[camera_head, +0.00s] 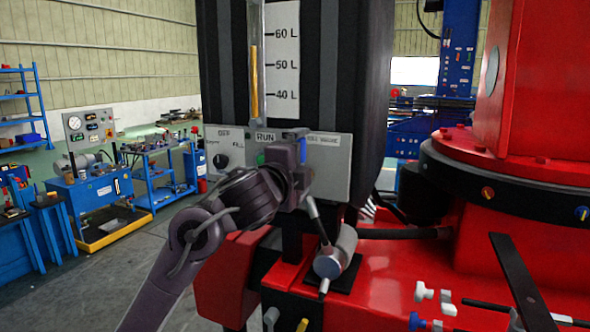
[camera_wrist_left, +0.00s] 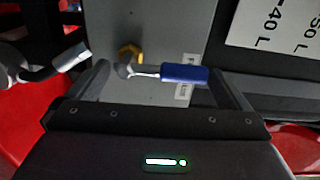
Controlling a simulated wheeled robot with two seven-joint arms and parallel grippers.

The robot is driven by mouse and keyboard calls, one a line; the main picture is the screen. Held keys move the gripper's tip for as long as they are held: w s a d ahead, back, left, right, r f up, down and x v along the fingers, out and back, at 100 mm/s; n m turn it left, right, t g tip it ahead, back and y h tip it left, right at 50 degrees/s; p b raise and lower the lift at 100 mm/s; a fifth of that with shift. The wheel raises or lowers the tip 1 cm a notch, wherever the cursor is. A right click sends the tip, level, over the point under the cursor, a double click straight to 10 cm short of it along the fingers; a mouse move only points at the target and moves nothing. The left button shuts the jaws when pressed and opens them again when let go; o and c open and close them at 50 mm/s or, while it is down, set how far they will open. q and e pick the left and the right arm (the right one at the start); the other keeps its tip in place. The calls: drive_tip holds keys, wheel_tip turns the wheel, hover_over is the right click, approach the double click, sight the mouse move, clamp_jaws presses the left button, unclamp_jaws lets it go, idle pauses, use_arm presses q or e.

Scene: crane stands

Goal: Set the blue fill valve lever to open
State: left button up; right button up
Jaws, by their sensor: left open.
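The blue fill valve lever (camera_wrist_left: 185,73) shows in the left wrist view as a blue handle on a thin metal shank, reaching right from a brass-coloured valve body (camera_wrist_left: 129,53) on the grey panel. In the head view a blue part of the lever (camera_head: 295,133) shows just above my left gripper (camera_head: 290,160), which hides the valve. My left gripper is open in front of the panel. In the wrist view its fingers (camera_wrist_left: 162,88) stand on either side of the lever; I cannot tell whether they touch it. My right gripper is not in view.
The grey control panel (camera_head: 224,170) carries a black knob and a RUN label. Above it a sight tube (camera_head: 254,85) holds amber fluid beside a litre scale (camera_head: 283,60). A grey cylinder (camera_head: 338,258) on the red base (camera_head: 375,300) stands close below my gripper.

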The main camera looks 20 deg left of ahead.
use_arm(q)
drive_tip(key=s, duration=0.6)
drive_tip(key=shift+s+a, duration=0.15)
drive_tip(key=shift+s, duration=0.2)
drive_tip(key=shift+f, duration=0.15)
